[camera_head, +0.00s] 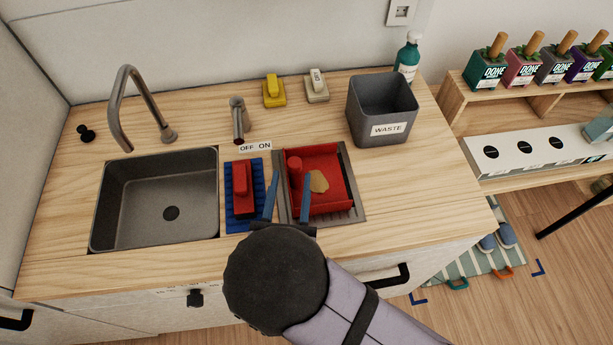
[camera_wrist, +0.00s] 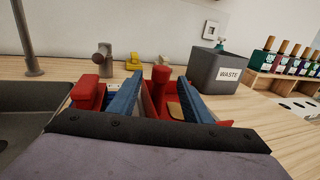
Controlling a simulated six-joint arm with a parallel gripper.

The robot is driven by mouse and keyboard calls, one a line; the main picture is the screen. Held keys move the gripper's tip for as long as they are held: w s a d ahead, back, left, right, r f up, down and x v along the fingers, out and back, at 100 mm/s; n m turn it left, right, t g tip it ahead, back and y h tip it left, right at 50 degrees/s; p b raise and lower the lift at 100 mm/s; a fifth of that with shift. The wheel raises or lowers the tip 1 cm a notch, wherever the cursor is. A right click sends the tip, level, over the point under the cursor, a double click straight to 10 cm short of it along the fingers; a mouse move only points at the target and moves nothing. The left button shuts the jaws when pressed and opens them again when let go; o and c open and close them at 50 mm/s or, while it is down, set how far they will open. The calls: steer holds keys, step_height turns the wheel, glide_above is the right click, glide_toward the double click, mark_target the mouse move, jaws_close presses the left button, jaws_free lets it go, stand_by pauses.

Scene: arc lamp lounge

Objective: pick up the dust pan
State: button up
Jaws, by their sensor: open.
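The red dust pan (camera_head: 328,163) lies in a grey metal recess in the wooden counter. Its upright round handle (camera_head: 295,168) stands at its left side, and a tan clump (camera_head: 318,181) sits in the pan. My gripper (camera_head: 287,196) is open, with its two blue fingers spread at the near left of the pan. In the wrist view, the red handle (camera_wrist: 160,76) appears between the fingertips (camera_wrist: 159,82), with no visible grip on it. Part of the pan is hidden behind the right finger.
A red brush (camera_head: 241,188) on a blue ribbed mat (camera_head: 231,222) lies just left of my gripper. A sink (camera_head: 130,205) is further left. A grey waste bin (camera_head: 366,112) stands behind right. Yellow (camera_head: 272,98) and cream (camera_head: 317,94) blocks sit at the back.

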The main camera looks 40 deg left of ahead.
mark_target(294, 171)
steer(key=shift+p+x, duration=1.35)
steer(key=shift+x, duration=1.5)
steer(key=shift+d+f, duration=0.1)
jaws_close()
